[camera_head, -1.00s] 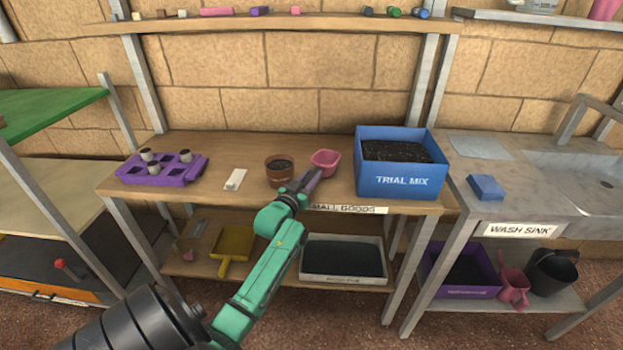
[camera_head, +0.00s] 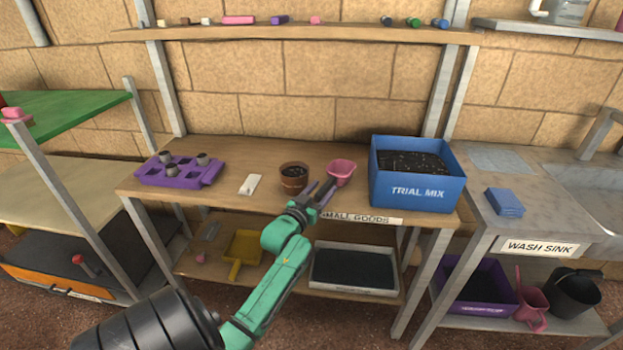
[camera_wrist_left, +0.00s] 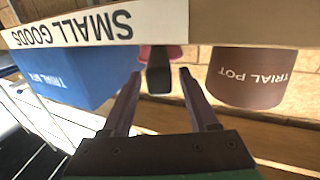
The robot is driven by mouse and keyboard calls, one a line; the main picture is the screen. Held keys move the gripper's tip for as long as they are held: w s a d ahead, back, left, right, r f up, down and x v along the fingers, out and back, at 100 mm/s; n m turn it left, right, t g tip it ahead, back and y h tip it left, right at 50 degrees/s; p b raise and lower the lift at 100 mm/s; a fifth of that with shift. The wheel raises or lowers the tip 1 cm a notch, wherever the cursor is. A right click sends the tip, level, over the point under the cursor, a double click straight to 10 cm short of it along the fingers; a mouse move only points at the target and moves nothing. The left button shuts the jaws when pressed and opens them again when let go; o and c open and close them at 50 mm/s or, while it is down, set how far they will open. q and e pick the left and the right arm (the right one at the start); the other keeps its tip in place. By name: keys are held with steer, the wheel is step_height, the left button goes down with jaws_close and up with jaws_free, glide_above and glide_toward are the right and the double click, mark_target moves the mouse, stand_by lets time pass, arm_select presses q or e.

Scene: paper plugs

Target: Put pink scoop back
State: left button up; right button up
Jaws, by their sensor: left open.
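The pink scoop (camera_head: 341,172) lies on the wooden bench between the brown pot and the blue box. In the left wrist view its dark handle (camera_wrist_left: 158,77) points toward me, with a little pink behind it. My left gripper (camera_head: 322,190) is at the bench's front edge, just in front of the scoop. In the left wrist view my left gripper (camera_wrist_left: 160,74) is open, its two fingers apart with the handle's end showing between their tips. Whether the fingers touch the handle cannot be told. My right gripper is not in view.
The soil-filled pot (camera_head: 294,178) stands close left of the scoop, and the blue TRIAL MIX box (camera_head: 414,192) close right. A white tag (camera_head: 250,184) and purple tray (camera_head: 180,172) are farther left. A shelf (camera_head: 300,36) with small items runs above. A yellow dustpan (camera_head: 243,246) lies below.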

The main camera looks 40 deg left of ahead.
arm_select(q)
steer(key=v, duration=1)
steer(key=s+d+f+m+g+h, duration=0.1)
steer(key=s+d+f+g, duration=0.2)
steer(key=f, duration=0.9)
steer(key=s+d+f+g+h, duration=0.2)
steer(key=s+d+f+g, duration=0.15)
steer(key=f, duration=0.85)
steer(key=s+d+f+m+g+h, duration=0.1)
steer(key=s+d+f+g, duration=0.2)
steer(key=f, duration=0.9)
steer(key=s+d+f+m+g, duration=0.1)
steer(key=s+d+f+g, duration=0.1)
steer(key=s+f, duration=0.2)
steer(key=s+d+f+m+g, duration=0.1)
steer(key=s+f, duration=0.4)
steer(key=s, duration=0.6)
steer(key=s+d+f+m+g, duration=0.1)
steer(key=s+d+f+g, duration=0.3)
steer(key=s, duration=0.4)
steer(key=shift+s+f+m+h, duration=0.25)
steer(key=shift+f+m+h, duration=0.05)
steer(key=shift+f, duration=0.35)
